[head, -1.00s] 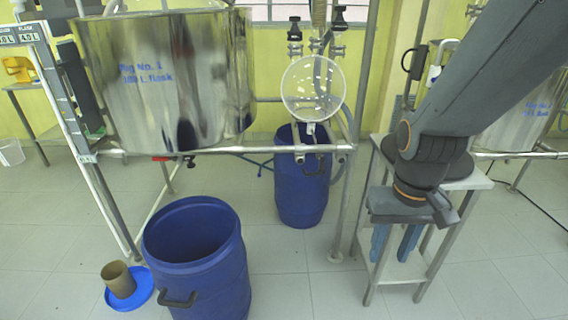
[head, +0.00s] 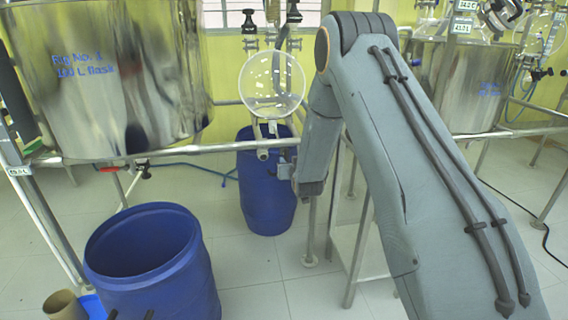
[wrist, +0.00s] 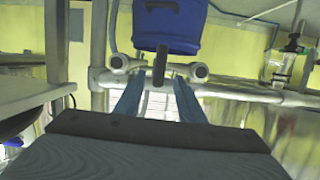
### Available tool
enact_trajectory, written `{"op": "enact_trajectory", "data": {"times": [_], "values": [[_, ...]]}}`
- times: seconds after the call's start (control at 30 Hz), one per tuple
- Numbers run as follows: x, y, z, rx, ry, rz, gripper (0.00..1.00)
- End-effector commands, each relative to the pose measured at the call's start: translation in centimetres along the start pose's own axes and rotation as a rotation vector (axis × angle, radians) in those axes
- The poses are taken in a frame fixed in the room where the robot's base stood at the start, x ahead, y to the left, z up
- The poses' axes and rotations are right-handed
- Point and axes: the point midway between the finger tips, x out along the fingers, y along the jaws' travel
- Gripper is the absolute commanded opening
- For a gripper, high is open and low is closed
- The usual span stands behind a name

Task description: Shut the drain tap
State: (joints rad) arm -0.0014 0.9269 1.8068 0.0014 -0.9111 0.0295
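My gripper (wrist: 158,98) is open, its two blue fingers apart in the wrist view. In the head view my gripper (head: 287,168) is partly hidden by my arm, just below and right of the round glass vessel (head: 273,85). A dark upright bar (wrist: 160,66), seemingly a tap lever below that vessel, shows between the fingertips in the wrist view. I cannot tell whether the fingers touch it. The vessel's outlet (head: 272,129) hangs above a blue drum (head: 266,190). The drum also shows in the wrist view (wrist: 185,28).
A steel rail (head: 215,149) runs across the rig, with tube ends (wrist: 198,71) beside the fingers. A large steel vessel (head: 110,85) has a dark bottom fitting (head: 145,168) and a red handle (head: 112,169). An open blue drum (head: 150,265) stands at front left.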

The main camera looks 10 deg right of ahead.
Motion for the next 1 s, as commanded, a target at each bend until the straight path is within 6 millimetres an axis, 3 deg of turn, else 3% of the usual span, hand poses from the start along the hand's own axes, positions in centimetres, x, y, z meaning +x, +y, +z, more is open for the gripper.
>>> {"op": "enact_trajectory", "data": {"times": [0.03, 0.1, 0.27, 0.47, 0.8, 1.0], "values": [[1.6, 0.1, 1.3, 0.001, 0.055, -0.002, 0.36], [2.7, 0.1, 1.7, 0.003, 0.125, -0.004, 0.36], [3.9, 0.1, 2.1, 0.005, 0.223, -0.007, 0.36], [5.0, 0.1, 1.9, 0.005, 0.256, -0.008, 0.36], [9.8, 0.1, 0.7, 0.005, 0.255, -0.008, 0.36], [11.4, 0.1, 0.2, 0.005, 0.253, -0.008, 0.36]]}}
